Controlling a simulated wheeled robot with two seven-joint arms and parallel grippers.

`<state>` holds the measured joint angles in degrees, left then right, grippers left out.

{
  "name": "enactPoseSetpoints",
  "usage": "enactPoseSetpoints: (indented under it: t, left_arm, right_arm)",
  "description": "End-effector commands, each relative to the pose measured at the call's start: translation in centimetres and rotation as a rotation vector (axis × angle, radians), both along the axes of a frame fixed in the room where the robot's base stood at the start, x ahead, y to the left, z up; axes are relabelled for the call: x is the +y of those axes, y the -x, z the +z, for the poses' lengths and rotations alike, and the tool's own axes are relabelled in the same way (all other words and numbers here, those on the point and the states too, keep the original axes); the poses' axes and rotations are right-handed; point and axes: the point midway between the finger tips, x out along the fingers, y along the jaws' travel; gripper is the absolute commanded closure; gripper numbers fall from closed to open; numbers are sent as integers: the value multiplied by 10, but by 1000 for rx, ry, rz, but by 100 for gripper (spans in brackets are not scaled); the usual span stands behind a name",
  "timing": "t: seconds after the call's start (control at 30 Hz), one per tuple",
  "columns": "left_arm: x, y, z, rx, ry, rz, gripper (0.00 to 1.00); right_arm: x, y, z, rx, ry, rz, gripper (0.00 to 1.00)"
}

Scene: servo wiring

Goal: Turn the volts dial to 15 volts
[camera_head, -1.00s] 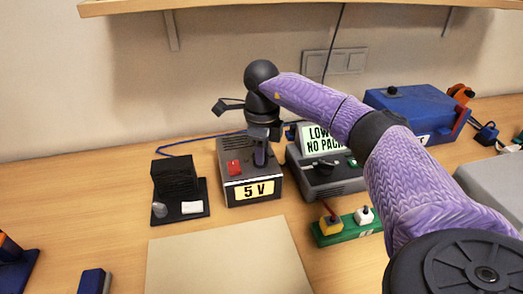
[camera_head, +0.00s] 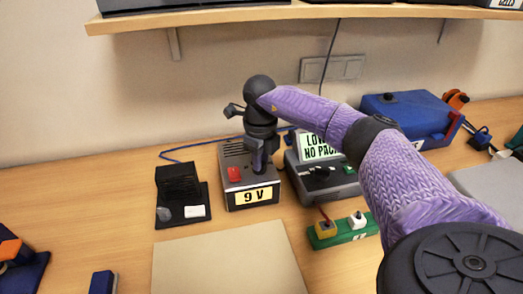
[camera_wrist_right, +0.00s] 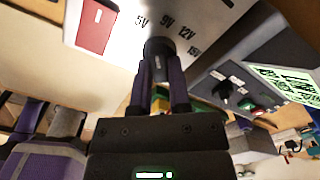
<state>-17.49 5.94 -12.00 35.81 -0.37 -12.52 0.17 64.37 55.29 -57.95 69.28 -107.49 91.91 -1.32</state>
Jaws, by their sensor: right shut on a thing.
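The power supply box (camera_head: 234,203) stands on the bench in the head view, with a red switch (camera_head: 234,174) on top. Its front label (camera_head: 254,196) reads 9 V. In the right wrist view, the dial (camera_wrist_right: 158,46) is a dark knob beside the printed marks 5V, 9V, 12V and 15V (camera_wrist_right: 166,24). My right gripper (camera_wrist_right: 157,68) is shut on the dial, its two fingers on either side of the knob. The right gripper also shows above the box in the head view (camera_head: 260,160), hiding most of the dial. My left gripper is not in view.
A grey unit with a sign (camera_head: 318,147) stands close to the right of the box. A black holder (camera_head: 178,181) stands to its left. A green terminal block (camera_head: 345,230) lies in front right. A beige mat (camera_head: 228,260) lies clear in front.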

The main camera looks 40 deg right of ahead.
Motion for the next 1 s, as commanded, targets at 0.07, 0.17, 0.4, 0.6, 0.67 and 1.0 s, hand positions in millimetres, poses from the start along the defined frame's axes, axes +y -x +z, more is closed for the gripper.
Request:
enactPoseSetpoints:
  t: [0.07, 0.17, 0.4, 0.6, 0.67, 1.0]
  left_arm:
    - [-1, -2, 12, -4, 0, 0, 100]
    - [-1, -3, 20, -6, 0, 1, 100]
    - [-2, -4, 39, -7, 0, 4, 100]
    - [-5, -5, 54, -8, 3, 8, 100]
    - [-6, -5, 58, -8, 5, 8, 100]
    - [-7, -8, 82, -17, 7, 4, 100]
  right_arm:
    - [0, 0, 5, -2, 0, -69, 100]
    - [0, 0, 5, -3, 0, -164, 100]
    - [1, 0, 5, -3, 0, -394, 100]
    - [1, -1, 5, -4, 0, -583, 100]
    - [1, -1, 5, -4, 0, -641, 100]
    - [2, -2, 5, -3, -1, -964, 100]
